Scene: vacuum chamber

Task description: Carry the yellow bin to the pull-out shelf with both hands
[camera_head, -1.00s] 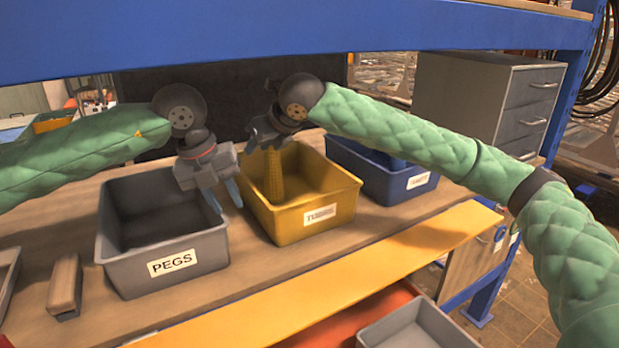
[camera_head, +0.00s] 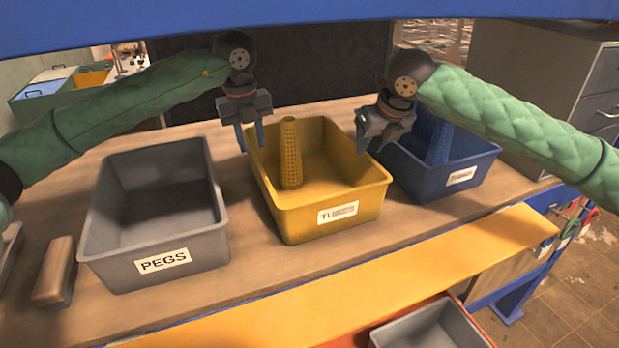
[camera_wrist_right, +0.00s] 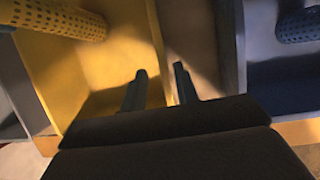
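The yellow bin (camera_head: 325,216) stands on the workbench between a grey bin and a blue bin, with a yellow perforated tube (camera_head: 290,155) upright inside. My left gripper (camera_head: 253,146) is open above the bin's left rim, fingers pointing down. My right gripper (camera_head: 370,148) is open at the right rim. In the right wrist view its fingers (camera_wrist_right: 160,72) are apart, one on each side of the bin's yellow wall (camera_wrist_right: 155,40); contact is unclear. A red surface, perhaps the pull-out shelf (camera_head: 478,325), shows low at the front, partly hidden.
The grey PEGS bin (camera_head: 160,245) is close on the left, the blue bin (camera_head: 455,170) close on the right. A yellow-orange board (camera_head: 400,270) runs along the bench front. A grey tray (camera_head: 430,335) sits low on the red surface. A blue beam (camera_head: 300,30) crosses above.

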